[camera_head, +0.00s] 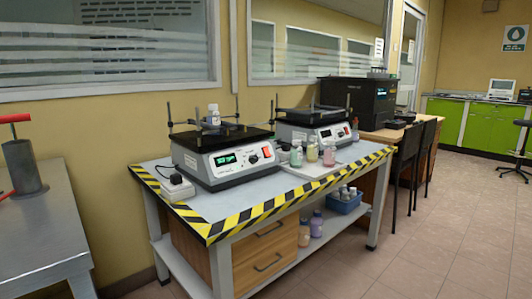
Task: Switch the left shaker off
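The left shaker (205,166) stands on the grey bench, a white box with a dark platform on top. Its green display (229,160) is lit. A knob (253,160) and a red switch (267,153) are on its front, the switch at the right end. The switch's position is too small to read. A white bottle (214,118) stands on its platform. The right shaker (298,133) is behind and to the right, with its own small display and red switch (347,130). Neither of my grippers is in view.
The bench (222,203) has a yellow-black striped edge. Several bottles (312,152) stand on a pale tray right of the left shaker. A metal table (45,235) with a red-handled grey cylinder (24,168) is at left. The tiled floor (420,240) at front right is clear.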

